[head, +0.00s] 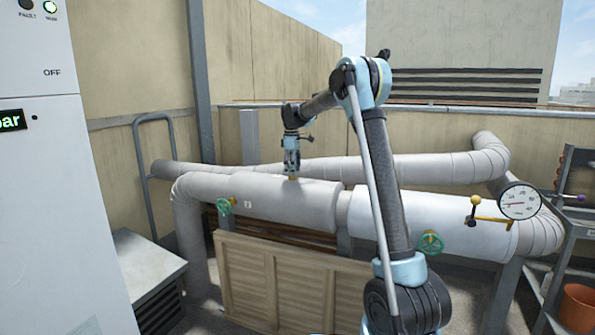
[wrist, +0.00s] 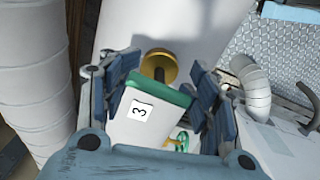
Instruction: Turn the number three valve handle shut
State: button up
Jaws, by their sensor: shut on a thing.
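In the head view my gripper (head: 291,162) points down at the top of the large insulated pipe (head: 315,205), over a small brass part (head: 293,178). The handle itself is hard to make out there.
Green handwheels (head: 224,206) and (head: 429,243) sit on the pipe's front. A yellow lever (head: 475,205) and a round gauge (head: 519,202) are at the right. A grey cabinet (head: 60,200) stands at left, a wooden pallet-like panel (head: 275,280) below the pipe, and a shelf rack (head: 570,230) far right.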

jog(key=shift+s+a+n, duration=0.1)
jog(key=shift+s+n, duration=0.1)
jog(key=shift+n, duration=0.1)
dwell(0.4)
jog(key=o, duration=0.9)
jog(key=shift+o, duration=0.2)
jog(key=shift+r, duration=0.1)
jog(key=shift+r, duration=0.15)
notch_tip(320, 180, up, 11)
jog(key=shift+w+r, duration=0.1)
jog(key=shift+r, duration=0.25)
